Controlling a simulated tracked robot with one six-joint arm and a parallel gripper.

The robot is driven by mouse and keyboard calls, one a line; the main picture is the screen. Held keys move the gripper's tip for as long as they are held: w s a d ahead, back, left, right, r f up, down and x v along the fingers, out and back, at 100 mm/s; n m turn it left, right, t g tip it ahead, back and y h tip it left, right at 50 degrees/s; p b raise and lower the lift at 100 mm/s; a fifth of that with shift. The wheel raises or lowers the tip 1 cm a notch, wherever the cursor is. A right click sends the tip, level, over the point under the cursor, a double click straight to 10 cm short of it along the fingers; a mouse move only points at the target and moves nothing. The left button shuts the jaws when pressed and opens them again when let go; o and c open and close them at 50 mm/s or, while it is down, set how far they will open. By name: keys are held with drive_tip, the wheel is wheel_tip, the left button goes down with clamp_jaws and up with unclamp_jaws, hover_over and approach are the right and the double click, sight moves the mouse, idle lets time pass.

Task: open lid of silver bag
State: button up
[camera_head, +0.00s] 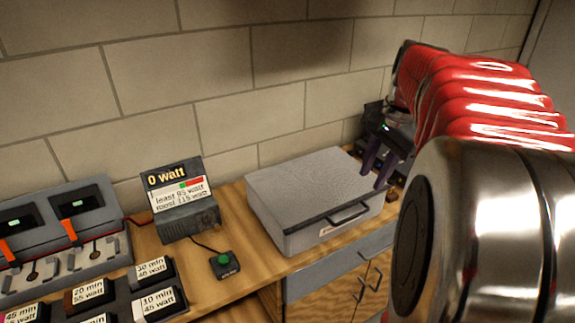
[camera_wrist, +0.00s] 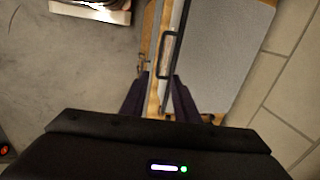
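The silver bag (camera_head: 310,185) is a grey, flat-topped case on the wooden counter in the head view, with its lid shut. A dark handle (camera_head: 349,214) is on its front edge. In the wrist view the case (camera_wrist: 225,50) fills the upper right, and its handle (camera_wrist: 167,55) lies along its left edge. My gripper (camera_head: 374,179) is near the right end of the case, with purple fingers pointing down. In the wrist view my gripper (camera_wrist: 159,88) has its fingers apart, on either side of the case's front edge, with the handle beyond the fingertips. I see nothing held. Height above the case is unclear.
A power display reading 0 watt (camera_head: 175,190) and a green button box (camera_head: 224,264) stand left of the case. Labelled blocks (camera_head: 152,271) and a grey device (camera_head: 60,240) are further left. A brick wall (camera_head: 220,70) runs behind. Drawers (camera_head: 325,280) are below the counter.

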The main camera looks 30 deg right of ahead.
sight(357, 214)
drive_tip(key=shift+d, duration=0.3)
drive_tip(key=w+f, duration=0.1)
drive_tip(key=f, duration=0.8)
drive_tip(key=w+f, duration=0.1)
drive_tip(key=f, duration=0.3)
drive_tip(key=shift+w+f, duration=0.25)
drive_tip(key=shift+w, duration=0.05)
drive_tip(key=shift+c, duration=0.3)
clamp_jaws()
